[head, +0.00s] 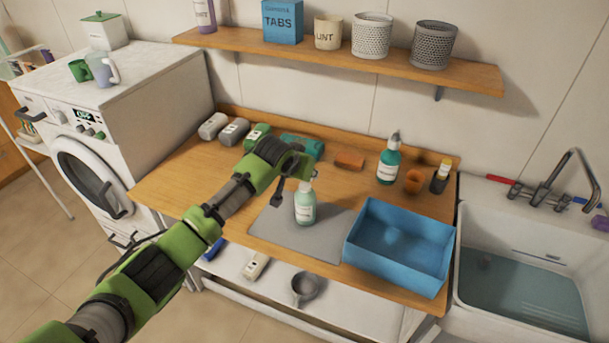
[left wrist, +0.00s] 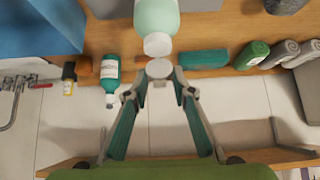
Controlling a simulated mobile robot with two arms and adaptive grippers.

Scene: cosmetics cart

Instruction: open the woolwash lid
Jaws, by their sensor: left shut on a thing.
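The woolwash bottle (head: 305,208) is pale mint green with a white label and a white top. It stands upright on the grey mat (head: 273,228), and it also shows at the top of the left wrist view (left wrist: 157,14). My left gripper (left wrist: 159,70) is shut on a round white lid (left wrist: 160,68), right beside the bottle's white neck. I cannot tell whether lid and neck still touch. In the head view my left gripper (head: 303,177) is just above the bottle top, and the lid is hard to make out there. My right gripper is not in view.
A blue bin (head: 358,236) stands right of the mat. A sink (head: 525,280) is at the right.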

